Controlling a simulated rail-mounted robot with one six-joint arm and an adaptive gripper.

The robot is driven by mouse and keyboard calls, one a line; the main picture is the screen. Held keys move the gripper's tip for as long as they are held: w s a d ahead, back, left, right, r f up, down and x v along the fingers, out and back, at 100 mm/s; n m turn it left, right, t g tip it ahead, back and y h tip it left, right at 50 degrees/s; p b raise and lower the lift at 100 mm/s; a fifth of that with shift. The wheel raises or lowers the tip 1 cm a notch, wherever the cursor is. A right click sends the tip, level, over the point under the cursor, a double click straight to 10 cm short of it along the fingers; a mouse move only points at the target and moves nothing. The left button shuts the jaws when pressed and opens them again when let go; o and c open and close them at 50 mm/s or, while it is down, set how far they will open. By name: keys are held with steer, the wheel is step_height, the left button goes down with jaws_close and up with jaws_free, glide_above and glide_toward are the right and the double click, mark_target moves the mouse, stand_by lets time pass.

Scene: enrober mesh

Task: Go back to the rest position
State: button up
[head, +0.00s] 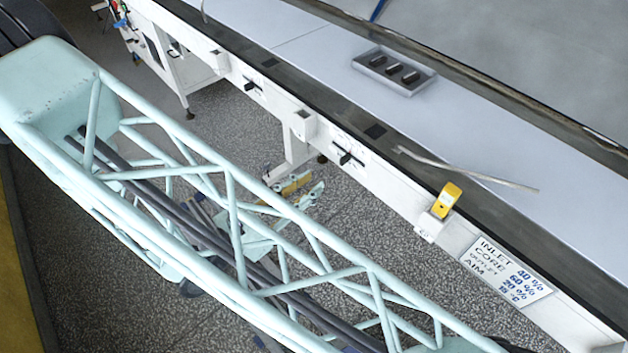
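My gripper (316,181) shows small in the head view, beyond the lattice of my pale green arm and over the speckled floor. Its two fingers, pale green with yellow, stand apart with a gap between them. I see nothing held in it. Its wrist end is partly hidden behind the arm's struts. The gripper is on the near side of the white machine rail (375,185), apart from the belt top.
A grey tray (412,84) with several dark bars sits on the white surface. A thin pale rod (480,176) lies near the edge. A yellow-topped device (446,200) and a lettered sign (505,272) are on the rail. Speckled floor (385,235) is clear below.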

steer(key=shift+s+a, duration=0.2)
stand_by(0.6)
